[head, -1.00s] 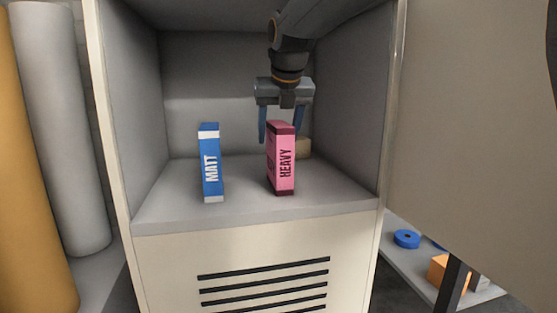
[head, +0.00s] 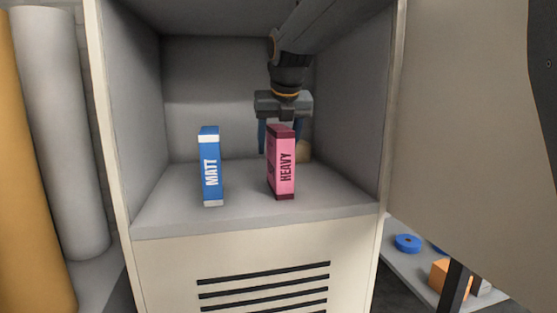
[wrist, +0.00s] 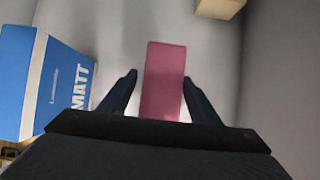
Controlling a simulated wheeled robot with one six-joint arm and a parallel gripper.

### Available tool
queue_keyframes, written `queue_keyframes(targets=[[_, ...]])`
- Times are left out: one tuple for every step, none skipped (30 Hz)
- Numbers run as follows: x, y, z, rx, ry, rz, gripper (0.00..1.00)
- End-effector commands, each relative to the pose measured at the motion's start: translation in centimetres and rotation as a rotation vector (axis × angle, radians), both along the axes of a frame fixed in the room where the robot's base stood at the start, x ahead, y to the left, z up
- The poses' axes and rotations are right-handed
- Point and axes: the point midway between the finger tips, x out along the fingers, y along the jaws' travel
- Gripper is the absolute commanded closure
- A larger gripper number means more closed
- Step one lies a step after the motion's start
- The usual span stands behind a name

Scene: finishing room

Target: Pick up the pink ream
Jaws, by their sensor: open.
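The pink ream (head: 283,165), marked HEAVY, stands upright on the floor of the open cabinet (head: 240,212). It also shows in the wrist view (wrist: 164,80), from above, between the two fingers. My gripper (head: 281,148) is open and points down at the ream, with one finger on each side. In the wrist view my gripper (wrist: 160,80) has a gap to the ream on the left; the right finger looks close to it. I cannot tell whether it touches. The ream hides part of the fingers in the head view.
A blue ream (head: 210,168), marked MATT, stands upright to the left; it shows in the wrist view too (wrist: 40,85). A tan block (head: 304,151) lies behind, at the right. The cabinet walls close in the sides. A door (head: 465,110) stands open at the right.

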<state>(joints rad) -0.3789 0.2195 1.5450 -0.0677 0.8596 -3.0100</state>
Motion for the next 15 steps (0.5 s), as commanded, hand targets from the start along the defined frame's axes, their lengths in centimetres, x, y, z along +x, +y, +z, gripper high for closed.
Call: queue_keyframes(targets=[[-0.01, -0.01, -0.01, 0.0, 0.001, 0.0, 0.43], [-0.02, -0.02, -0.05, 0.0, 0.001, 0.0, 0.43], [-0.02, -0.01, -0.07, 0.0, 0.0, 0.0, 0.43], [-0.01, -0.01, -0.09, 0.0, 0.0, 0.0, 0.43], [-0.01, -0.01, -0.11, 0.0, 0.0, 0.0, 0.43], [-0.01, -0.01, -0.14, 0.0, 0.0, 0.0, 0.43], [-0.01, -0.01, -0.16, 0.0, 0.0, 0.0, 0.43], [0.0, -0.01, -0.17, 0.0, 0.0, 0.0, 0.43], [0.0, -0.01, -0.19, 0.0, 0.0, 0.0, 0.43], [0.0, -0.01, -0.2, 0.0, 0.0, 0.0, 0.43], [0.0, -0.01, -0.2, 0.0, 0.0, 0.0, 0.43], [0.0, -0.01, -0.2, 0.0, 0.0, 0.0, 0.43], [0.01, -0.01, -0.21, 0.0, 0.0, 0.0, 0.43], [0.0, -0.01, -0.2, 0.0, 0.0, 0.0, 0.43], [0.0, -0.01, -0.2, 0.0, 0.0, 0.0, 0.45]])
